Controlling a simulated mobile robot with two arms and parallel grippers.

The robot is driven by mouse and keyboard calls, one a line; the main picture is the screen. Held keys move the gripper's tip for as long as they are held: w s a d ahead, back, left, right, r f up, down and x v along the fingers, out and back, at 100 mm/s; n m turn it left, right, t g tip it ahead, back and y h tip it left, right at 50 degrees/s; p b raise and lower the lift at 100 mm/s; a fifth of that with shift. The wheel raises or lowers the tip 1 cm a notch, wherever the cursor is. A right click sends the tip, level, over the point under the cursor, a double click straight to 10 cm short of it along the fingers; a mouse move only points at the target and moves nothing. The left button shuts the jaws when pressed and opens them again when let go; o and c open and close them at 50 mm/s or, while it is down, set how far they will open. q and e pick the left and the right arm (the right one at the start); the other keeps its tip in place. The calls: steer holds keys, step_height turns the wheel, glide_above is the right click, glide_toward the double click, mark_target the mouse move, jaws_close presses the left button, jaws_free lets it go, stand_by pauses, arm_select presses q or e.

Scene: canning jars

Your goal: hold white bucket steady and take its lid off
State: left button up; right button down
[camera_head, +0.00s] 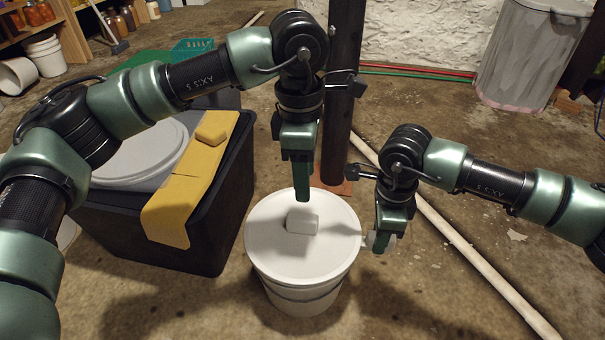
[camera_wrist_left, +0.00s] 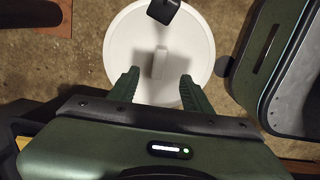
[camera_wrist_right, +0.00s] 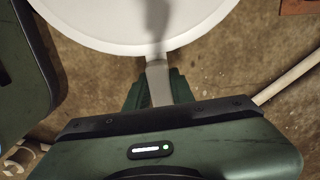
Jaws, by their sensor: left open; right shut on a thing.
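The white bucket (camera_head: 302,303) stands on the floor, upright, with its round white lid (camera_head: 275,258) on top. A pale block-like knob (camera_head: 302,221) sits at the middle of the lid; it also shows in the left wrist view (camera_wrist_left: 160,62). My left gripper (camera_head: 303,192) points down above the lid, open, its fingers (camera_wrist_left: 158,88) spread wider than the knob and apart from it. My right gripper (camera_head: 382,242) is at the bucket's right side, shut on a pale side handle (camera_wrist_right: 157,80) below the lid's rim. The handle is partly hidden by the fingers.
A black bin (camera_head: 212,215) with a grey round lid (camera_head: 140,155) and a yellow cloth (camera_head: 180,195) stands close on the left. A dark post (camera_head: 343,100) rises behind the bucket. A white pipe (camera_head: 455,240) lies on the floor at right. The floor in front is clear.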

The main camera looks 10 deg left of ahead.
mark_target(303, 217)
arm_select(q)
steer(key=shift+y, duration=0.3)
steer(key=f, duration=1.2)
steer(key=shift+a+f, duration=0.15)
steer(key=shift+a, duration=0.05)
steer(key=shift+c, duration=0.3)
jaws_close()
steer(key=shift+r, duration=0.25)
steer(key=shift+r, duration=2.35)
